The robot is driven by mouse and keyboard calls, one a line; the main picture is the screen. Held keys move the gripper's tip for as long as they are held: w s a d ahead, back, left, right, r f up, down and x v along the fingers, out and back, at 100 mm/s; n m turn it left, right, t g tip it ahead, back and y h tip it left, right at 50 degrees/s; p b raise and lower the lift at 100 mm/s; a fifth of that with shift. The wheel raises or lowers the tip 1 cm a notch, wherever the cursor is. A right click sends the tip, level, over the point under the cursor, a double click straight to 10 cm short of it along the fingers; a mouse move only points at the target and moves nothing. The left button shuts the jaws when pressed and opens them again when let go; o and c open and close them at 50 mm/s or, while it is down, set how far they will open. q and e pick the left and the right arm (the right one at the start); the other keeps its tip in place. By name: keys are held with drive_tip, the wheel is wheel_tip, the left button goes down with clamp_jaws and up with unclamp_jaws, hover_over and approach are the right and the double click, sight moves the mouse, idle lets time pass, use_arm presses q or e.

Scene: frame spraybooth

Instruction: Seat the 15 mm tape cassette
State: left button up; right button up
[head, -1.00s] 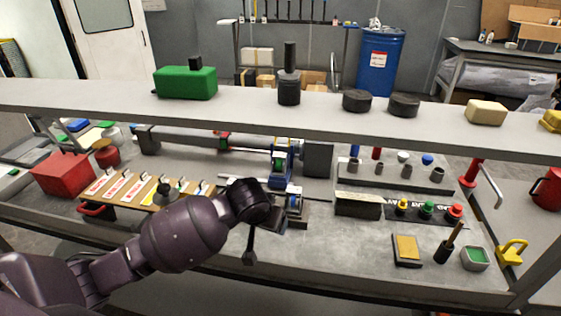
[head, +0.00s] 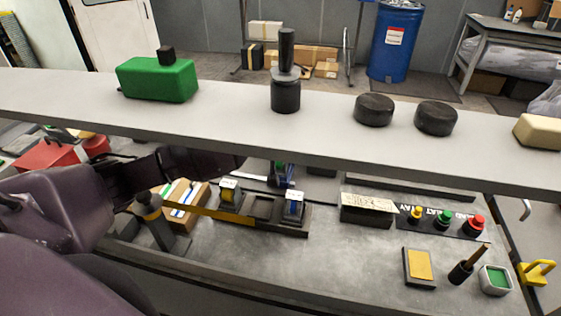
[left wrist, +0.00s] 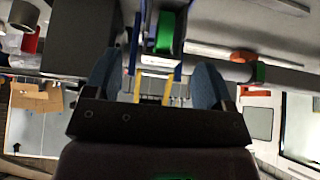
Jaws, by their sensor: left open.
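I cannot read which cassette is the 15 mm one. In the head view a dark rack (head: 262,207) holds a yellow-marked cassette (head: 228,192) at its left and a blue-marked one (head: 294,204) at its right; the middle bay looks empty. A green part in a blue frame (head: 281,172) sits behind the rack, partly hidden by the shelf. My left arm reaches in from the left, its end hidden by the shelf. In the left wrist view my left gripper (left wrist: 157,85) is open. A green part (left wrist: 166,30) in a blue frame shows beyond and between its fingers. My right gripper is out of view.
A long grey shelf (head: 330,137) crosses above the bench, bearing a green box (head: 158,80) and dark pucks (head: 374,110). A yellow strip (head: 212,213) runs left of the rack. Coloured buttons (head: 443,220) stand at right. The front bench (head: 320,258) is mostly clear.

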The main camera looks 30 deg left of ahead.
use_arm(q)
drive_tip(key=shift+p+x, duration=0.4)
drive_tip(key=shift+x, duration=2.6)
drive_tip(key=shift+w+a+r, duration=0.1)
drive_tip(key=shift+a, duration=0.05)
drive_tip(key=c, duration=1)
drive_tip(key=shift+c, duration=0.2)
